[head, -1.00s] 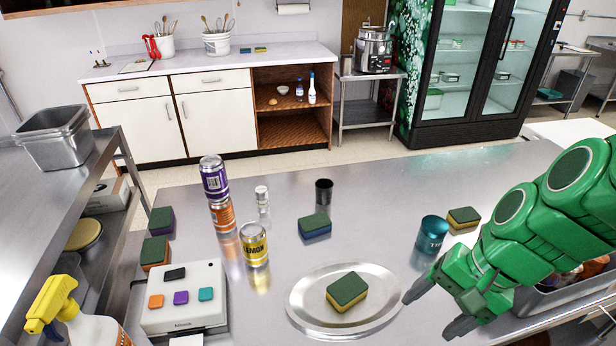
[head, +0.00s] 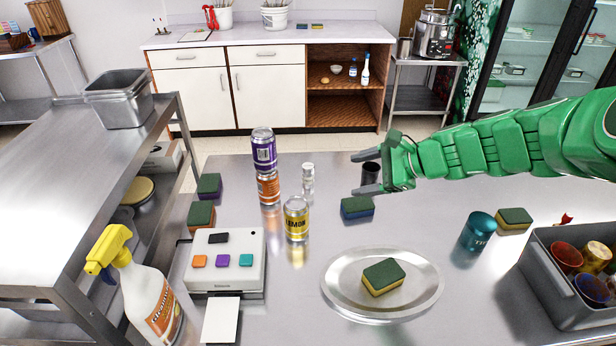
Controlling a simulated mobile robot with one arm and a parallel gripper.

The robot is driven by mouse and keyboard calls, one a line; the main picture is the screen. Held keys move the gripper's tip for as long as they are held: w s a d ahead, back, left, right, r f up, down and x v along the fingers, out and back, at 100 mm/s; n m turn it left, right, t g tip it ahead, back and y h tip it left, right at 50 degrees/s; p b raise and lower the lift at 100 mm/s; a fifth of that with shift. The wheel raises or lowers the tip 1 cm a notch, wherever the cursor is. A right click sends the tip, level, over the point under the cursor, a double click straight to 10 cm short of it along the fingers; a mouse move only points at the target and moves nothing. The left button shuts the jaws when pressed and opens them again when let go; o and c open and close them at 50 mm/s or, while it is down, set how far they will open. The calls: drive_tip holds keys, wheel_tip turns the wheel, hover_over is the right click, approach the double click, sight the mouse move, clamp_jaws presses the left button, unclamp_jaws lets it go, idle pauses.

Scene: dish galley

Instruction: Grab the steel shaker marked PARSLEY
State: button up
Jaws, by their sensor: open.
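No PARSLEY marking is readable in the head view. A small dark, shiny cylinder (head: 370,173) stands upright on the steel table; its label does not show. My gripper (head: 358,174) is open, reaching in from the right, and its two fingers appear on the far and near sides of this cylinder. I cannot tell whether they touch it. A small silver-and-clear shaker (head: 308,178) stands to the left, its marking too small to read. A teal shaker (head: 478,232) with a partly visible label starting with T stands at the right.
A blue-and-green sponge (head: 357,208) lies just in front of the gripper. Stacked purple (head: 263,150) and orange (head: 268,188) cans and a yellow LEMON can (head: 296,219) stand left. An oval tray (head: 336,297) holds a sponge. A grey bin (head: 548,292) sits at the right.

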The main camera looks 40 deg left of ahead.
sight(313, 172)
drive_tip(key=w+a+f+m+t+y, duration=0.1)
drive_tip(key=w+a+f+m, duration=0.2)
drive_tip(key=a+f, duration=0.2)
drive_tip(key=w+a+f+m, duration=0.4)
drive_tip(key=a+f, duration=0.1)
drive_tip(key=a, duration=0.3)
drive_tip(key=w+a+f+m+t+y, duration=0.1)
drive_tip(key=w+a+f+m, duration=0.2)
drive_tip(key=a, duration=0.4)
drive_tip(key=shift+w+f+t+y, duration=0.15)
drive_tip(key=shift+w+f, duration=0.05)
drive_tip(key=shift+f, duration=0.25)
drive_tip(key=shift+w+f+t+y, duration=0.15)
drive_tip(key=shift+f, duration=0.3)
drive_tip(key=shift+x, duration=1.5)
drive_tip(key=shift+s+a+f, duration=0.2)
drive_tip(key=shift+a+f, duration=0.5)
drive_tip(key=shift+s+a+f, duration=0.15)
drive_tip(key=shift+a+f, duration=0.5)
drive_tip(key=shift+f, duration=0.05)
drive_tip(key=shift+a+f, duration=0.25)
drive_tip(key=shift+a, duration=0.4)
drive_tip(key=c, duration=1.1)
drive_tip(key=shift+r, duration=0.15)
